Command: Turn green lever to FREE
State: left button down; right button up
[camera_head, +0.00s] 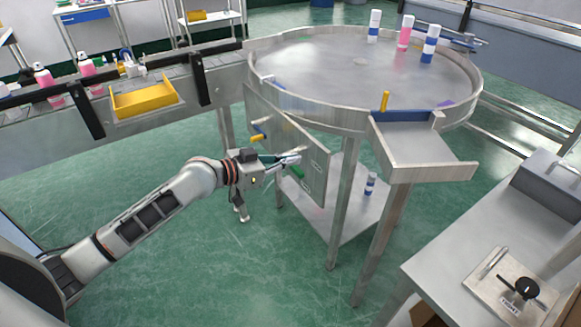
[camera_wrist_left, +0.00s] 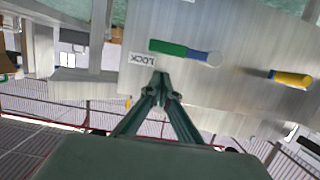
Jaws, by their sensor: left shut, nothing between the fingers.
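The green lever (camera_head: 297,172) is on the upright metal panel (camera_head: 312,150) below the round table. In the left wrist view, the green lever (camera_wrist_left: 168,47) runs from a blue section and round pivot at right towards a white label reading LOCK (camera_wrist_left: 142,59). Its green end lies just above that label in the picture. My left gripper (camera_head: 292,160) is at the panel close to the lever. Its fingers (camera_wrist_left: 161,88) are shut and empty, below the lever in the wrist view. Contact cannot be told. No FREE label is readable. My right gripper is not in view.
A yellow-handled lever (camera_wrist_left: 290,78) is on the same panel. The round table (camera_head: 320,75) above carries several bottles. A metal chute (camera_head: 425,150) projects at its front right. A lower shelf (camera_head: 350,205) holds a small bottle. Open green floor lies below my left arm.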

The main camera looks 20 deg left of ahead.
pick_arm(q)
jog(key=shift+a+f, duration=0.1)
jog(key=shift+f, duration=1.1)
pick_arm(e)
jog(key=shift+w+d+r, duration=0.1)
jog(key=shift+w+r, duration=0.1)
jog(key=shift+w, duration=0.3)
